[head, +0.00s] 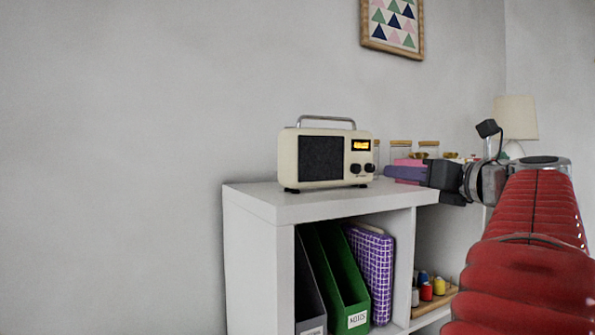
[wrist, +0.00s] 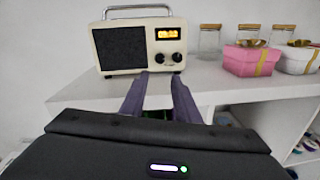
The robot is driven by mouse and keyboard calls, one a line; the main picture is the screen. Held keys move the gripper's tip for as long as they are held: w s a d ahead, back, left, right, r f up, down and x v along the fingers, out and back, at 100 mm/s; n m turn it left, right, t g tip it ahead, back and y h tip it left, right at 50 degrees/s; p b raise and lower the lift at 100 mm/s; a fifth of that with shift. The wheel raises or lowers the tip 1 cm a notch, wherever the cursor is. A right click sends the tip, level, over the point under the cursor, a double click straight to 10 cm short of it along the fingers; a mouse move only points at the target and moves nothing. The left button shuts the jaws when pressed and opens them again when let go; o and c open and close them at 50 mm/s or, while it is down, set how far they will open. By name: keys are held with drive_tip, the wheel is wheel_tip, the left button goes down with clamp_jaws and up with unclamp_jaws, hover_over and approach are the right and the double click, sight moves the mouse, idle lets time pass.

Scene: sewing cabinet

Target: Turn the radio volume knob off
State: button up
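The cream radio (head: 310,139) stands upright on the white cabinet's top, with a dark speaker grille, a lit orange display and a grey handle. It also shows in the wrist view (wrist: 99,33). Two dark knobs sit below the display: the left knob (wrist: 159,59) and the right knob (wrist: 177,57). Which one is the volume knob I cannot tell; the labels are too small. My gripper (wrist: 161,75) is open and empty, its two purple fingers apart and pointing toward the radio's front, just below the knobs in the wrist view. In the head view my gripper (head: 388,173) is right of the radio.
The white cabinet top (head: 260,200) has clear space in front of the radio. Several lidded glass jars (wrist: 210,40) stand behind, with a pink gift box (wrist: 250,61) to the right. Folders (head: 335,275) and thread spools (head: 426,291) fill shelves below.

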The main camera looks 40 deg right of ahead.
sight(358, 169)
drive_tip(key=shift+w, duration=0.15)
drive_tip(key=x, duration=1.3)
drive_tip(key=shift+w, duration=0.3)
drive_tip(key=shift+c, duration=0.6)
clamp_jaws()
